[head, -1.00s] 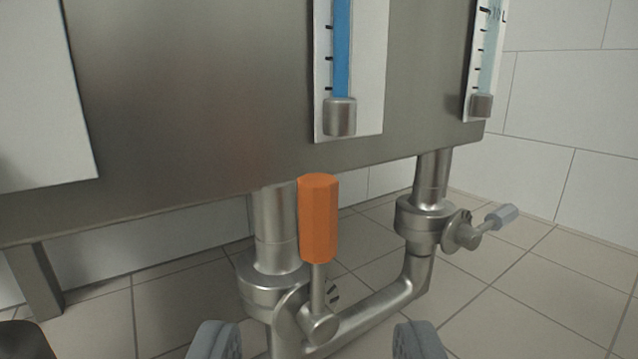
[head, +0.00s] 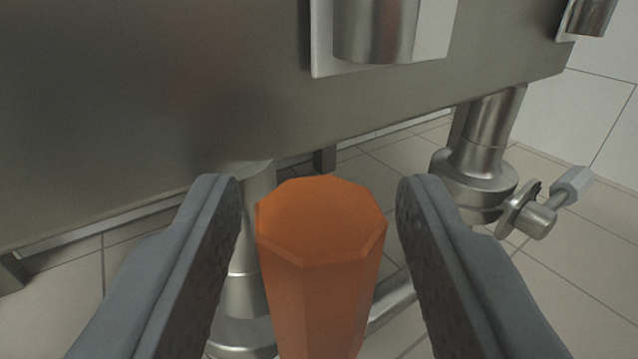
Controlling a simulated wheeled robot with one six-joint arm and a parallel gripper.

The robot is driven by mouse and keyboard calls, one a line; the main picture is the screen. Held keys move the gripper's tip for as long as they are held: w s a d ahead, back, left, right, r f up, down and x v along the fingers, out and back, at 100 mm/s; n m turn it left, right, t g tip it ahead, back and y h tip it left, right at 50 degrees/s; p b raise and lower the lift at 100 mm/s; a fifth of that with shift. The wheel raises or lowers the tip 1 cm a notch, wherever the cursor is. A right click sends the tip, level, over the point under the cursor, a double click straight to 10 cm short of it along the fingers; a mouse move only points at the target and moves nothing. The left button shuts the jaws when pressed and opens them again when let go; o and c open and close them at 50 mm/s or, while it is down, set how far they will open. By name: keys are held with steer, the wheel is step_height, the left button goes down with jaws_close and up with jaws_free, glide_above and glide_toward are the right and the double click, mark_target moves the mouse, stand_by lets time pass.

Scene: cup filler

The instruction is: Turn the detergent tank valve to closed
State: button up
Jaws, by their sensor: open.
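The orange valve handle (head: 322,265) stands upright in the middle of the head view, its eight-sided top end facing me. My gripper (head: 318,190) is open, with one grey finger on each side of the handle and a gap showing on both sides. The steel pipe and valve body (head: 245,290) behind the handle are partly hidden by it and by the left finger. The handle's stem is hidden. No label shows which tank this valve belongs to.
A second valve with a grey handle (head: 571,185) sits on a pipe (head: 488,140) at the right. Tiled floor (head: 575,270) lies below.

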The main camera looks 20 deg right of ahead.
steer(key=shift+c, duration=0.2)
jaws_close()
steer(key=shift+d, duration=0.1)
steer(key=shift+w+d+m+g, duration=0.25)
steer(key=shift+d+m+g, duration=0.25)
steer(key=shift+d+m, duration=0.3)
steer(key=w+d+f+m+g+y, duration=0.2)
steer(key=d+f+m+g+y, duration=0.3)
steer(key=d+f+m+y, duration=0.3)
steer(key=shift+f+m+y, duration=0.3)
steer(key=shift+f+m, duration=0.5)
steer(key=shift+f, duration=0.4)
steer(key=shift+w, duration=0.1)
